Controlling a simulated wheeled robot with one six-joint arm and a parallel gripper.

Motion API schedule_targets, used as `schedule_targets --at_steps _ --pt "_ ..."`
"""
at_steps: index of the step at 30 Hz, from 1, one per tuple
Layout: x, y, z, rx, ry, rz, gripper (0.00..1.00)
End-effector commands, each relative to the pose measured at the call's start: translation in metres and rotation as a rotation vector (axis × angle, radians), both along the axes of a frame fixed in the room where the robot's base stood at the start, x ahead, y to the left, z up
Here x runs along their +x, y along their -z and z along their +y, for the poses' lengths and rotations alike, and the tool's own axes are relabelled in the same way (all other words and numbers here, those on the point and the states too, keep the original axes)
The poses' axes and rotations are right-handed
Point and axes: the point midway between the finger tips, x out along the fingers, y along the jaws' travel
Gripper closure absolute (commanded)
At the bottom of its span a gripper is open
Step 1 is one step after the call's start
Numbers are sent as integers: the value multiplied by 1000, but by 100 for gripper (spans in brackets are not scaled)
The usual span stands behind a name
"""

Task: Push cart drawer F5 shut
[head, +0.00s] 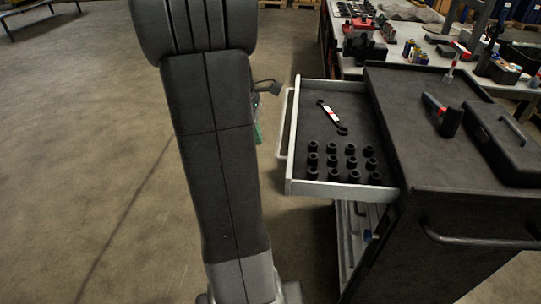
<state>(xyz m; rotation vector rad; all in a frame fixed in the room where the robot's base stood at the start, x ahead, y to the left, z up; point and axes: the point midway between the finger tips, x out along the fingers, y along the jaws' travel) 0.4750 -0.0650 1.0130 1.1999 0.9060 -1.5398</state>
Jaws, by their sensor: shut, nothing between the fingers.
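One cart drawer (337,189) stands pulled out to the left from the top of the dark tool cart (400,207). I cannot read a label on it, so I cannot confirm that it is F5. It has pale metal walls and a long handle (284,123) on its left front. Several black sockets and a wrench (329,115) lie inside. My gripper (268,87) is partly hidden behind my arm. Its dark tip shows just left of the drawer's handle, near the far end. It looks shut and empty; I cannot tell whether it touches the drawer.
On the cart top lie a hammer-like tool (444,116), a black case (505,141) and an upright red-and-white tool (452,64). A cluttered workbench (349,67) stands behind the cart.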

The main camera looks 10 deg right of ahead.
Motion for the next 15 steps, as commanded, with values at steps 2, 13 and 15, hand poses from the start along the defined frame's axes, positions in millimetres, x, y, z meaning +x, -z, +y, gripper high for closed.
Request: schedule_targets --at_steps 2,13,15 --pt "0 6 -2 -1 -2 2 100" --pt "-7 78 -19 1 2 6 100" --pt "-8 92 -23 0 2 6 100"
